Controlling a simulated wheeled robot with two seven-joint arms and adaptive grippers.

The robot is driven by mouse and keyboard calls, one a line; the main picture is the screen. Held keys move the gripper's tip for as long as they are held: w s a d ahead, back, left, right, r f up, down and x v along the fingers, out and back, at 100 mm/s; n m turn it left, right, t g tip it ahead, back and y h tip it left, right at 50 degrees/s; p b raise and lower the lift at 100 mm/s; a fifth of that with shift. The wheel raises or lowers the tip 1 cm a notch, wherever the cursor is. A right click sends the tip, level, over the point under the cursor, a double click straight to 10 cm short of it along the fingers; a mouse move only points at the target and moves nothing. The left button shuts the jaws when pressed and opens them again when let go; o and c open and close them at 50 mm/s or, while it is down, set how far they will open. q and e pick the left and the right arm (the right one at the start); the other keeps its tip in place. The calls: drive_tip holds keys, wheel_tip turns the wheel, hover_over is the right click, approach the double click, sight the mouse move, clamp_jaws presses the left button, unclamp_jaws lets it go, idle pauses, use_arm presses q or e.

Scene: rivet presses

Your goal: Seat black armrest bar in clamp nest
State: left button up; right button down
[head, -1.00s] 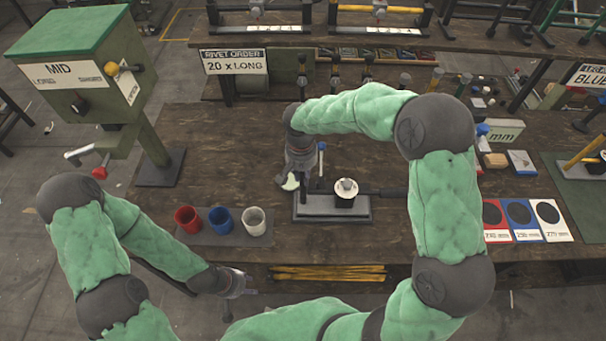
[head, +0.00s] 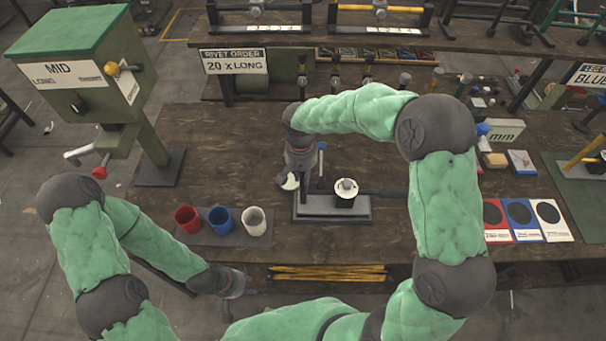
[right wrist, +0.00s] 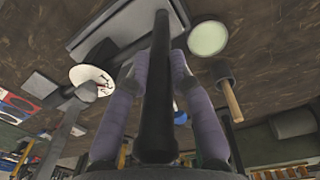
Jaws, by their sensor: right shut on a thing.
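The black armrest bar (right wrist: 155,95) shows in the right wrist view as a long dark bar running up the middle, between the two fingers of my right gripper (right wrist: 150,75). The fingers are shut on it. In the head view, my right gripper (head: 298,172) points down beside the left end of a grey clamp base (head: 333,212); the held bar is not clear there. The base carries a post with a white round top (head: 346,187), also in the right wrist view (right wrist: 91,77). My left gripper (head: 236,284) is low, in front of the bench; its fingers are unclear.
Red (head: 188,219), blue (head: 221,220) and white (head: 255,221) cups stand on a mat left of the base. A dark handle (head: 385,191) extends right from it. A pale round disc (right wrist: 208,38) lies near my right gripper. Bare bench shows left of it.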

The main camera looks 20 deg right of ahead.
drive_tip(key=shift+f+b, duration=0.75)
drive_tip(key=shift+f, duration=0.3)
drive_tip(key=c, duration=1)
unclamp_jaws()
drive_tip(key=r, duration=1.2)
drive_tip(key=shift+w+a, duration=0.1)
drive_tip(key=shift+a, duration=0.15)
